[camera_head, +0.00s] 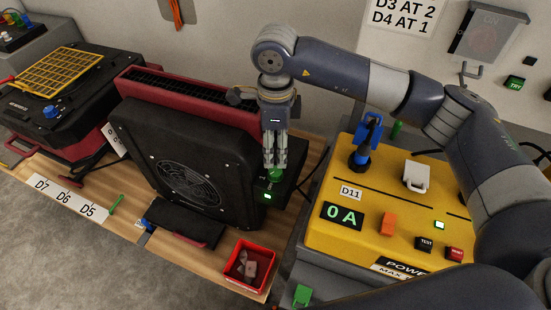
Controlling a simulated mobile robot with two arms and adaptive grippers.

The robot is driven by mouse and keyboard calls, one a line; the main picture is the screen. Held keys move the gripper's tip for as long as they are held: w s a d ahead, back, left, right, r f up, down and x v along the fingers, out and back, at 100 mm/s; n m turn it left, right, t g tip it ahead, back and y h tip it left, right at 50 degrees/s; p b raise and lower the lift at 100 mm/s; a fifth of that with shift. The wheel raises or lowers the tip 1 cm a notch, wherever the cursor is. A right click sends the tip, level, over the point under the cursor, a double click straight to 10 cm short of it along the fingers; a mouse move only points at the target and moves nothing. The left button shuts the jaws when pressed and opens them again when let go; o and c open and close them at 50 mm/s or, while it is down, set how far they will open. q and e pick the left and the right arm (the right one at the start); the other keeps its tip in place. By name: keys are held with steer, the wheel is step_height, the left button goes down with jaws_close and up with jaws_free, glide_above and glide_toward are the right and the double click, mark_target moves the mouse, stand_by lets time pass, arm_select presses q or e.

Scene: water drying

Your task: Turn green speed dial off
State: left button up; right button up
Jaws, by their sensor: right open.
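The green speed dial (275,174) sits on a black control box at the right side of the black fan dryer (185,160). A small lit green indicator (267,196) shows just below the dial. My right gripper (275,165) points down over the dial, with its fingertips at the dial's top. Its fingers are open and partly cover the dial. I cannot tell whether they touch it, and the dial's setting is too small to read. My left gripper is not in view.
Right of the dryer stands a yellow power panel (340,248) with a "0 A" display, a blue switch (366,140) and several buttons. A red bin (247,265) is in front of the dryer. Another machine with a yellow grille (62,71) stands at left.

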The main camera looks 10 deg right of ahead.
mark_target(276, 172)
step_height(276, 172, up, 4)
steer(key=shift+f, duration=0.1)
stand_by(0.4)
step_height(276, 172, down, 12)
steer(key=m+p, duration=0.4)
steer(key=m, duration=0.1)
steer(key=m+p, duration=0.4)
steer(key=m, duration=0.1)
steer(key=shift+s+d+f, duration=0.1)
steer(key=shift+s+f, duration=0.05)
steer(key=c, duration=1.1)
